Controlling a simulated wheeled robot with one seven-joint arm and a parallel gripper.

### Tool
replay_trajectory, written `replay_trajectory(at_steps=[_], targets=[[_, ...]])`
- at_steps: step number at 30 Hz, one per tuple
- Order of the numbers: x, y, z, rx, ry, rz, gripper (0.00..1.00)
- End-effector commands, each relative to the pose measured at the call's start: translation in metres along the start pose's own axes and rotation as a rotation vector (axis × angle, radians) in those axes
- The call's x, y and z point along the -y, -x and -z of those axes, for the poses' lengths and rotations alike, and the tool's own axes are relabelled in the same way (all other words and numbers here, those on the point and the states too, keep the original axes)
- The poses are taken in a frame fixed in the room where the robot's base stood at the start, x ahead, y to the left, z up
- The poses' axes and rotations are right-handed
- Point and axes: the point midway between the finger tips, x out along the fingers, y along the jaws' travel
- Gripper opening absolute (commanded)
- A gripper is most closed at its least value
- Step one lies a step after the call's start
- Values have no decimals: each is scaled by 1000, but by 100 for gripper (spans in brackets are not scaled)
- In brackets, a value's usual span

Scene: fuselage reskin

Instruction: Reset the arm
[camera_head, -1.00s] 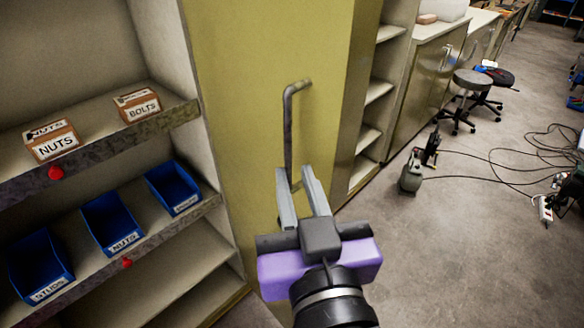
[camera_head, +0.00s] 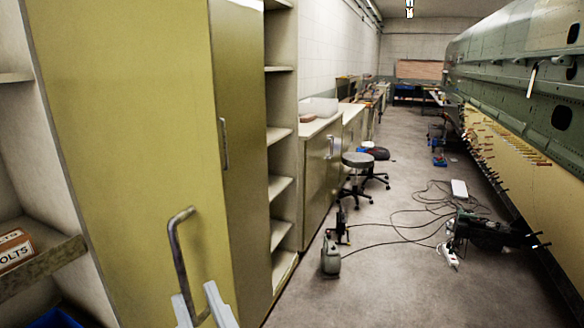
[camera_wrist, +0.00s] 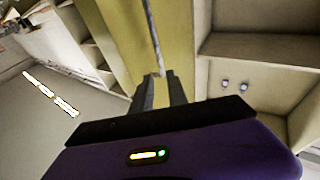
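My gripper (camera_head: 199,300) is at the bottom edge of the head view, and only its two grey fingers show there. The fingers are apart, with a gap between them. They are at the lower end of the bent metal handle (camera_head: 177,250) on the tall yellow cabinet door (camera_head: 125,130). In the wrist view the fingers (camera_wrist: 159,84) are also apart, and the handle (camera_wrist: 153,38) runs down toward the gap between them. I cannot tell whether they touch it. No object is held. Most of my arm is out of the head view.
Left is a shelf with a bolts box (camera_head: 15,250) and a blue bin (camera_head: 55,318). Right of the cabinet are open shelves (camera_head: 279,185), stools (camera_head: 358,160), cables, a grey-green canister (camera_head: 331,258) and the fuselage (camera_head: 520,75). The aisle floor between is partly clear.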

Motion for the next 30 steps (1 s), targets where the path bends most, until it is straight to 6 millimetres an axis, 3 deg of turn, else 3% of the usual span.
replay_trajectory(at_steps=[5, 11, 21, 30], targets=[[-26, 32, -27, -17, -7, -49, 19], [-63, 86, -64, -2, -6, -137, 19], [-110, 202, -116, 98, 9, -309, 19], [-125, 318, -147, 273, 18, -461, 19]])
